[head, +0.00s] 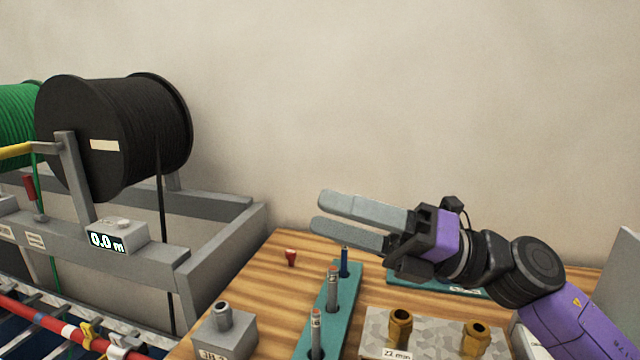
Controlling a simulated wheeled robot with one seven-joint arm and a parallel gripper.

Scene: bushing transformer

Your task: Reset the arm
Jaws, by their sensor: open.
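My gripper (318,210) is in the head view, above the wooden table. Its two long grey fingers point left and stand apart with nothing between them. My arm reaches in from the lower right, with purple and dark links. The fingers hang above and behind a teal rack (330,303) and are clear of the things on the table, as far as I can tell.
The wooden table (262,277) bears a blue-handled tool (344,263), a small red item (291,257), a grey block (224,335) and brass fittings (400,328). A black cable reel (115,135) stands left, with a 0.0 m display (107,241). The wall behind is bare.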

